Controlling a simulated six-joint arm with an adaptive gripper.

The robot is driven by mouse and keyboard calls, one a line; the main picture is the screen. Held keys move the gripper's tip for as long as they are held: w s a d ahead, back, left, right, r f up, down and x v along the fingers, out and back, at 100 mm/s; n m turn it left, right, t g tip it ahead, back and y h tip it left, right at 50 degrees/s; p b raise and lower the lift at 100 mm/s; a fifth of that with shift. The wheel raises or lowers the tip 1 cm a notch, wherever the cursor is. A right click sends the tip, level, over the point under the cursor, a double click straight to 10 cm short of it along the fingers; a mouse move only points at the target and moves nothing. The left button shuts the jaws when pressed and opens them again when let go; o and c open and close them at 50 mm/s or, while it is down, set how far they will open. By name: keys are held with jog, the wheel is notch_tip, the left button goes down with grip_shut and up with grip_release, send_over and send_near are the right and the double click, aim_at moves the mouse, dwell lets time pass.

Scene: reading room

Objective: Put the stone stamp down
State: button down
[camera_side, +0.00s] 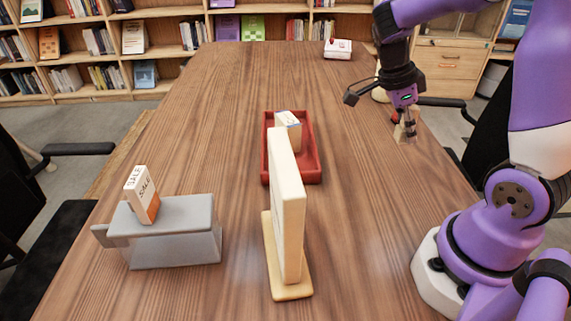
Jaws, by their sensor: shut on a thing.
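My gripper (407,122) is at the upper right, near the right edge of the wooden table, pointing down. It is shut on the stone stamp (401,133), a small tan block whose upper part is partly hidden by the fingers. The stamp is low over the table or touching it; I cannot tell which. A bit of red shows beside the fingers, and I cannot tell what it belongs to.
A red tray (313,172) with a small white block (287,122) in it stands mid-table. A cream upright panel (287,210) stands in front. A grey stand (185,240) carries a SALE box (142,195). A white-and-red box (338,49) lies at the far end. Bare table (370,230) lies right of the panel.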

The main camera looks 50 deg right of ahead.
send_over(421, 162)
jog(key=a, duration=0.1)
jog(key=f, duration=0.2)
jog(key=w+f, duration=0.1)
jog(key=f, duration=0.1)
jog(key=shift+a+f, duration=0.1)
jog(key=shift+f, duration=2.15)
jog(key=shift+f, duration=0.15)
jog(key=c, duration=0.5)
grip_release()
